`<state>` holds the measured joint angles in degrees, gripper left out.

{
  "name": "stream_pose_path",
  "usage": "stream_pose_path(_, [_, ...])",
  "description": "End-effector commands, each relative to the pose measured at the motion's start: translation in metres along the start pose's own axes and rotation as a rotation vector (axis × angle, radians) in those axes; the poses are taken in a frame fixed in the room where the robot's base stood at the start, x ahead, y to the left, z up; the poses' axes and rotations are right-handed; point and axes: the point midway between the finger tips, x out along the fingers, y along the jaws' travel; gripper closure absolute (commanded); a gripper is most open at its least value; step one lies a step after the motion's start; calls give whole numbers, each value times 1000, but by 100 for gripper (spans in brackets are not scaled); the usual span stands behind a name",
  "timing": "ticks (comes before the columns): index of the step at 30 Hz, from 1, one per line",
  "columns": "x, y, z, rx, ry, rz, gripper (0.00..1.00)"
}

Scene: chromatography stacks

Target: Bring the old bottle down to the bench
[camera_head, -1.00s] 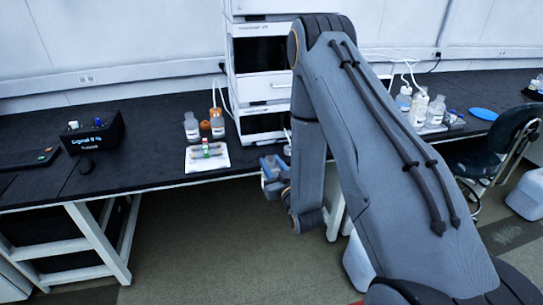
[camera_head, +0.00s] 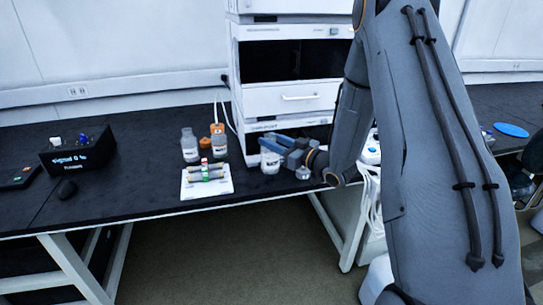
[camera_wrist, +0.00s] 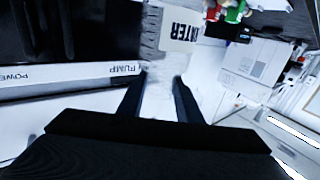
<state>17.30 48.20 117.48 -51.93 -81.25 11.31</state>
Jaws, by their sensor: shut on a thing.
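My gripper (camera_head: 282,146) is shut on a clear bottle with a white label (camera_head: 270,162), held upright at the bench's front part, before the instrument stack. In the wrist view the bottle (camera_wrist: 158,98) is between my two dark fingers, and its label (camera_wrist: 182,30) shows part of a word that looks like WATER. I cannot tell whether its base touches the black bench (camera_head: 130,190). A clear, capless-looking bottle (camera_head: 190,148) stands to the left. Beside it stands an orange-capped bottle (camera_head: 218,143) with a tube.
A white tray (camera_head: 190,192) with several small columns lies left of my gripper. The white instrument stack (camera_head: 285,98) rises close behind the held bottle. A black display box (camera_head: 80,152) and a mouse (camera_head: 66,189) are farther left. Bare bench lies between mouse and tray.

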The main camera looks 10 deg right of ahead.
Motion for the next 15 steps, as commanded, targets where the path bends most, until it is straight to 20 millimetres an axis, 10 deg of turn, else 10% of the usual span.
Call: stream_pose_path(15, [0, 0, 47, -1, 1, 1, 100])
